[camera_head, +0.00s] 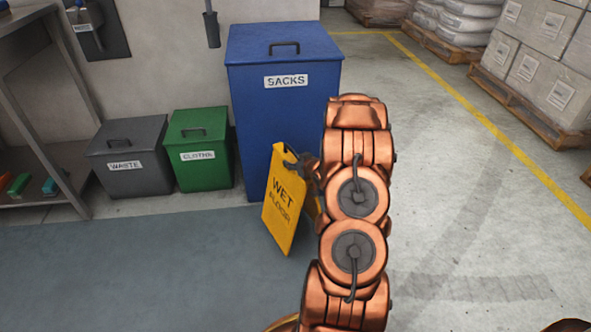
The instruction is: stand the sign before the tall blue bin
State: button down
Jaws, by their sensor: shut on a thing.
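The yellow sign (282,207), marked "WET FLOOR", is in front of the tall blue bin (262,118) labelled "SACKS". The sign leans a little and its lower edge is at or just above the floor; I cannot tell if it touches. My gripper (296,164) is at the sign's top right edge and shut on it. My copper arm covers the sign's right side and part of the blue bin's right edge. The gripper's fingers are small and partly hidden.
A green bin (200,160) labelled "CLOTHS" and a grey bin (128,165) labelled "WASTE" stand left of the blue bin. A metal shelf (40,130) is at far left. Loaded pallets (530,100) stand at right. The floor in front and to the right is clear.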

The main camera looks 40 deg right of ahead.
jog(key=shift+d, duration=0.25)
notch_tip(320, 180, down, 3)
jog(key=shift+f+b, duration=0.15)
jog(key=shift+b, duration=0.6)
jog(key=c, duration=0.6)
grip_release()
jog(key=shift+f, duration=0.15)
